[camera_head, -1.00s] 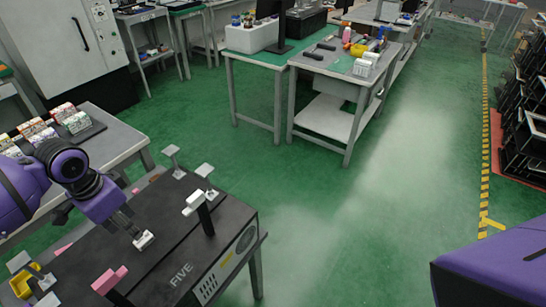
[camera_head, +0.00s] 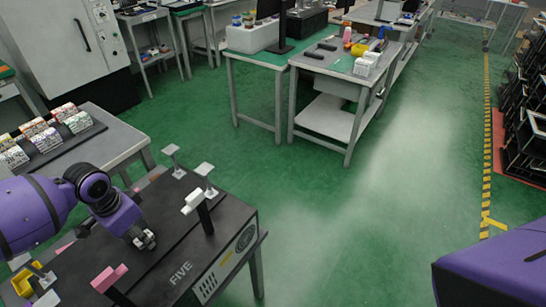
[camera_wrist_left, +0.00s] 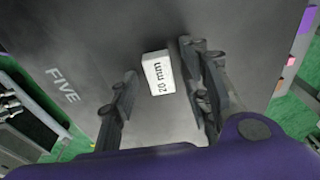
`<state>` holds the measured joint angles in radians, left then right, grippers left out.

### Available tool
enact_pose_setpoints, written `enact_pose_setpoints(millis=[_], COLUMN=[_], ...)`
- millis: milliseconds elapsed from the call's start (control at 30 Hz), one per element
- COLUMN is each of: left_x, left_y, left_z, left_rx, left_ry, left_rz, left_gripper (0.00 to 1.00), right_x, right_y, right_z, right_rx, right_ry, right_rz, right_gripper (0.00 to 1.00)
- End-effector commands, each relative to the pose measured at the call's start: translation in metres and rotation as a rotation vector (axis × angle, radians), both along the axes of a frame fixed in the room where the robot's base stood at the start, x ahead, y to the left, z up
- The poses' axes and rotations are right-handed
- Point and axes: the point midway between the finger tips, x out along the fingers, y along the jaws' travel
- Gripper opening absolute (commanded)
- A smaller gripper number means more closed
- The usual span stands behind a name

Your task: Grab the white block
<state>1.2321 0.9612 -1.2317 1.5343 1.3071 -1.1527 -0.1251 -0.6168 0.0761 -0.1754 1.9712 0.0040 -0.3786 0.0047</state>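The white block (camera_wrist_left: 158,72), marked "20 mm", lies on the dark top of the FIVE table (camera_head: 208,262). In the left wrist view it sits between the two fingers of my left gripper (camera_wrist_left: 158,66), with a gap visible on each side. The fingers are spread and hold nothing. In the head view my left gripper (camera_head: 145,240) is low over the table top and mostly hides the block. My right gripper is out of view.
A white lever on a black post (camera_head: 194,201) stands right of my left gripper. A pink lever (camera_head: 109,278) stands at the front, and a yellow piece (camera_head: 24,284) at the left. Grey T-shaped posts (camera_head: 171,150) line the back. Open green floor lies to the right.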

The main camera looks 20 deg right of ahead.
Motion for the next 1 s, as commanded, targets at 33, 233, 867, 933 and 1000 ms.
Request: enact_pose_setpoints(millis=[33, 233, 867, 933, 1000], left_x=[0.000, 0.000, 0.001, 0.001, 0.001], left_y=[0.000, 0.000, 0.000, 0.000, 0.000], left_z=[0.000, 0.000, 0.052, 0.066, 0.078], left_rx=[0.000, 0.000, 0.000, -0.001, 0.000], left_ry=[0.000, 0.000, -0.005, -0.004, -0.004], left_rz=[0.000, 0.000, -0.001, -0.001, -0.002], left_gripper=[0.34, 0.07, 0.00, 0.00, 0.00], right_x=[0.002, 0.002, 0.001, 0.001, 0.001], right_y=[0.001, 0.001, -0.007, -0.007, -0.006], right_z=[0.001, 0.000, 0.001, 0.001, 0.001], right_rx=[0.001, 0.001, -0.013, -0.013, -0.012], right_ry=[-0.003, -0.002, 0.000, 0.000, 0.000], right_rz=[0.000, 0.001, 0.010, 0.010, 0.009], right_gripper=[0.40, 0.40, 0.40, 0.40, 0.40])
